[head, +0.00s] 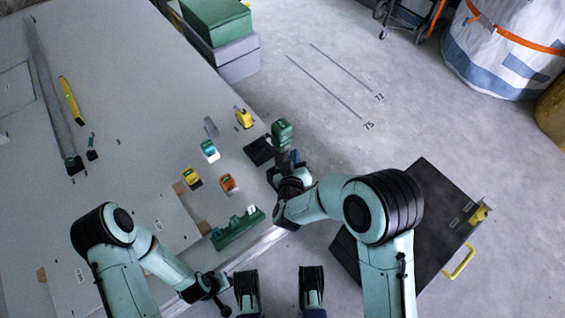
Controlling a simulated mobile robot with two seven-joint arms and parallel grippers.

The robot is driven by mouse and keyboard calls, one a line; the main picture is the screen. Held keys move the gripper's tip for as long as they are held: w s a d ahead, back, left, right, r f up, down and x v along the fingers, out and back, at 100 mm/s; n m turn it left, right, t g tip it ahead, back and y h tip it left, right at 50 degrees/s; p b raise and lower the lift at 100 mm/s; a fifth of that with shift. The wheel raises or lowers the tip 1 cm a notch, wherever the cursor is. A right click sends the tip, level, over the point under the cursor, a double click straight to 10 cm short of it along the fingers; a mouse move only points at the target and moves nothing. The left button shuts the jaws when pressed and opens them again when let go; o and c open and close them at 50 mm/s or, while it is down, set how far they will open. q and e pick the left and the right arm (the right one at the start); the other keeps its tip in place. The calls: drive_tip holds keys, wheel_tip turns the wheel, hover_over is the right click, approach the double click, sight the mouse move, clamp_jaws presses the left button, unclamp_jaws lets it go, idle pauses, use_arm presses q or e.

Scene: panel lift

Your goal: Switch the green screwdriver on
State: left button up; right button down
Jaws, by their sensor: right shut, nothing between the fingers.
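The green screwdriver (282,134) is the green-topped tool by the table's right edge, just beyond my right gripper (286,167). Its lower part is dark and partly hidden by the gripper, so I cannot tell whether they touch. No switch or light on it is clear at this size. My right gripper is shut with nothing between its fingers. My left gripper (219,299) is low in the picture, near the table's front edge and far from the screwdriver. Its fingers are too small to read.
On the table (130,100) stand an orange tool (228,183), a yellow tool (192,178), a teal tool (209,150), a black box (259,151) and a green rack (238,229). Green and grey cases (217,22) are at the back.

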drive_tip(key=shift+w, duration=0.1)
drive_tip(key=shift+w+a, duration=0.25)
drive_tip(key=shift+w, duration=0.05)
idle(0.8)
drive_tip(key=shift+s+d+p, duration=0.25)
drive_tip(key=shift+s+p, duration=0.15)
drive_tip(key=shift+p, duration=0.05)
drive_tip(key=s+d+p, duration=0.1)
drive_tip(key=s+d, duration=0.2)
drive_tip(key=s, duration=0.2)
drive_tip(key=shift+d+p, duration=0.2)
drive_tip(key=shift+p, duration=0.1)
